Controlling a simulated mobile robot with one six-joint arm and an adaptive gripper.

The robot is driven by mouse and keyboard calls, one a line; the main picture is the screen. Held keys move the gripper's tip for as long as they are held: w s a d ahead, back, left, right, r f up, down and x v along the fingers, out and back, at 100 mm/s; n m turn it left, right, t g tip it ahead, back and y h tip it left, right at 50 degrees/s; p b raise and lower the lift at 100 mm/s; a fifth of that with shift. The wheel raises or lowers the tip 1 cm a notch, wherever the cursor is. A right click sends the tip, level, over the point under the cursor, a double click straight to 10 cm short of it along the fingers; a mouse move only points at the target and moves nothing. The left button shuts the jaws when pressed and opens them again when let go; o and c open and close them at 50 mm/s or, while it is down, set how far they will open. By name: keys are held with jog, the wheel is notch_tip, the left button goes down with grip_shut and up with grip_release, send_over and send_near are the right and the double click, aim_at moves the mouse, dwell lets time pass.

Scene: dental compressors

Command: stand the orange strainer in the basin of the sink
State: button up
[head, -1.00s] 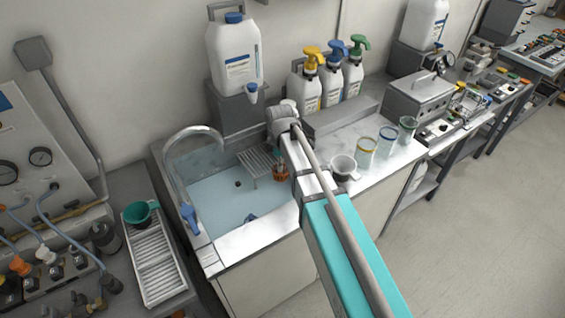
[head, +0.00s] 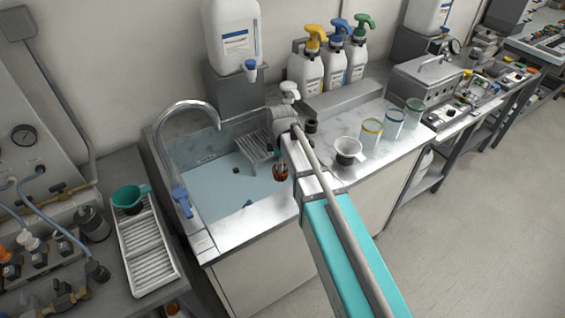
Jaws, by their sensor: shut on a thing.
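The orange strainer (head: 279,173) shows as a small brownish-orange cup just left of my arm, over the right side of the sink basin (head: 225,190). My gripper (head: 286,166) is mostly hidden behind my own arm; only a dark bit shows at the strainer, and it is shut on it. Whether the strainer touches the basin floor cannot be told. The sink holds bluish water or a bluish floor, with a dark drain (head: 237,168).
A grey slatted rack (head: 256,147) stands in the basin beside the strainer. A curved tap (head: 168,135) rises at left. A black-and-white cup (head: 348,150) and several rimmed beakers stand on the counter at right.

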jog(key=shift+f+b, duration=4.95)
jog(key=shift+f, duration=0.3)
jog(key=shift+f+b, duration=0.4)
jog(key=shift+f+b, duration=0.7)
jog(key=shift+s+f, duration=0.1)
jog(key=shift+f, duration=0.15)
jog(key=o, duration=1)
jog(key=shift+c, duration=0.2)
jog(key=c, duration=0.3)
